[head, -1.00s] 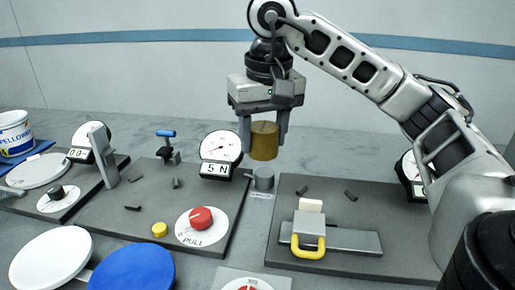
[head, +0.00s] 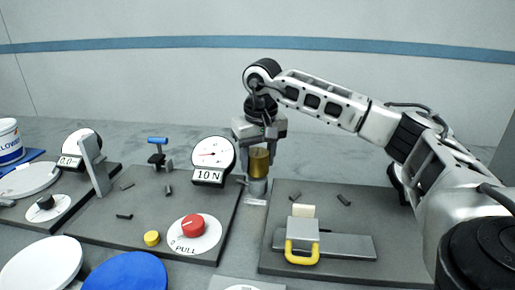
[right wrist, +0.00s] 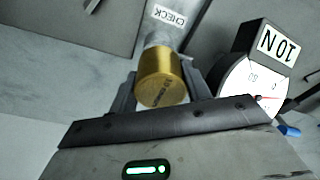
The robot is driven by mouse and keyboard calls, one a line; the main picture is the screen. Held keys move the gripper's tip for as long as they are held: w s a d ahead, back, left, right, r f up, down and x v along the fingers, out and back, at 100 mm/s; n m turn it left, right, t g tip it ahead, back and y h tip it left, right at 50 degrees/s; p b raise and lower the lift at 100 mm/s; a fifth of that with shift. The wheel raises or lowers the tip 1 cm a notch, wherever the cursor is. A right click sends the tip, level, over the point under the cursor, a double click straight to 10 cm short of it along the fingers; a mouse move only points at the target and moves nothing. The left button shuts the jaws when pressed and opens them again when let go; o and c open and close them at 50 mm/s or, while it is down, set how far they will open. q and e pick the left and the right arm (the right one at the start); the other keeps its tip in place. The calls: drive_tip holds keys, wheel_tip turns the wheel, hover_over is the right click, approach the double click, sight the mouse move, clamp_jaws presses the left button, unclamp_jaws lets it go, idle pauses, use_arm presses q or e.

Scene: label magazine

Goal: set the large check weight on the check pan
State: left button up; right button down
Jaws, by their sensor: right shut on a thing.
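The large check weight is a brass-coloured cylinder (head: 259,163), upright between the fingers of my right gripper (head: 258,168), which is shut on it. In the right wrist view the weight (right wrist: 160,80) sits between both fingers (right wrist: 165,88). The check pan (head: 257,188) is a small grey round post directly below the weight. The weight's bottom meets the pan's top in the head view; I cannot tell whether it rests there or hovers just above. A CHECK label (right wrist: 170,17) lies beside the pan. My left gripper is not in view.
A dial gauge (head: 213,153) with a 10 N plate (head: 208,177) stands close left of my right gripper. A red PULL knob (head: 193,225) and a yellow disc (head: 152,238) are on the left board. A yellow-handled block (head: 303,240) is on the right board.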

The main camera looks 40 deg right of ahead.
sight(260, 155)
drive_tip(key=shift+f, duration=0.65)
drive_tip(key=shift+f, duration=0.1)
drive_tip(key=c, duration=0.9)
unclamp_jaws()
drive_tip(key=shift+f, duration=0.15)
drive_tip(key=shift+c, duration=0.2)
drive_tip(key=r, duration=0.4)
drive_tip(key=s+r, duration=0.1)
drive_tip(key=r, duration=0.7)
drive_tip(key=shift+s+a+r+p, duration=0.15)
drive_tip(key=shift+s+a+p, duration=0.05)
drive_tip(key=shift+a+p, duration=0.1)
